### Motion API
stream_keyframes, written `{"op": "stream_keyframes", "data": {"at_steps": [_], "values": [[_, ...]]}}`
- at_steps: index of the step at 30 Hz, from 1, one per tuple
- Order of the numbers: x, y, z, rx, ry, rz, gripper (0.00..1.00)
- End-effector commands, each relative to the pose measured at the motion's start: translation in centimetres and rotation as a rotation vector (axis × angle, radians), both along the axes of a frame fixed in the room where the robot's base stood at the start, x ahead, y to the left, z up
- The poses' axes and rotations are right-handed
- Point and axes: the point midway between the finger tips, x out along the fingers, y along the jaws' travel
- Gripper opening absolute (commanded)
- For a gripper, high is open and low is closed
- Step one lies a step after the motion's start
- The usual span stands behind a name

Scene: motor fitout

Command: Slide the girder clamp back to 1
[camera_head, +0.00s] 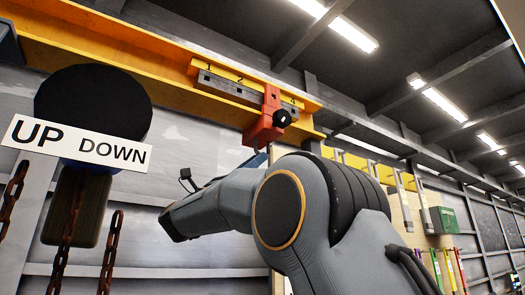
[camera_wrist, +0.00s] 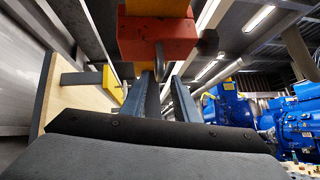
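The red girder clamp (camera_head: 264,128) sits on the yellow girder (camera_head: 140,52), to the right of the mark 2 and just left of the mark 4, covering the mark between. A black knob (camera_head: 283,117) is on its side. The mark 1 (camera_head: 208,68) is at the left end of the numbered strip. In the wrist view the clamp's red underside (camera_wrist: 158,38) is overhead, with a small dark hook or ring (camera_wrist: 159,62) hanging from it. My gripper (camera_wrist: 160,82) points up below the clamp, its blue-grey fingers apart around the hook's line. Contact cannot be told.
A black round body with an UP/DOWN sign (camera_head: 80,140) and rusty chains (camera_head: 110,250) hang at the left. A green box (camera_head: 443,220) is at the right. Blue motors (camera_wrist: 290,118) stand at the right in the wrist view. The strip left of the clamp looks clear.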

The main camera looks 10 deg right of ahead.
Motion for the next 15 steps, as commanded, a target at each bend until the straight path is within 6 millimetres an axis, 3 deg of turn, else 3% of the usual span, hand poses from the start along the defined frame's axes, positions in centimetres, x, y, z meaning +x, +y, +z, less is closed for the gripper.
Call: {"op": "stream_keyframes", "data": {"at_steps": [6, 15], "values": [[0.1, -2.2, 2.3, -0.001, 0.001, -0.002, 0.28], [0.2, -2.6, 2.5, 0.000, 0.001, -0.001, 0.28]]}}
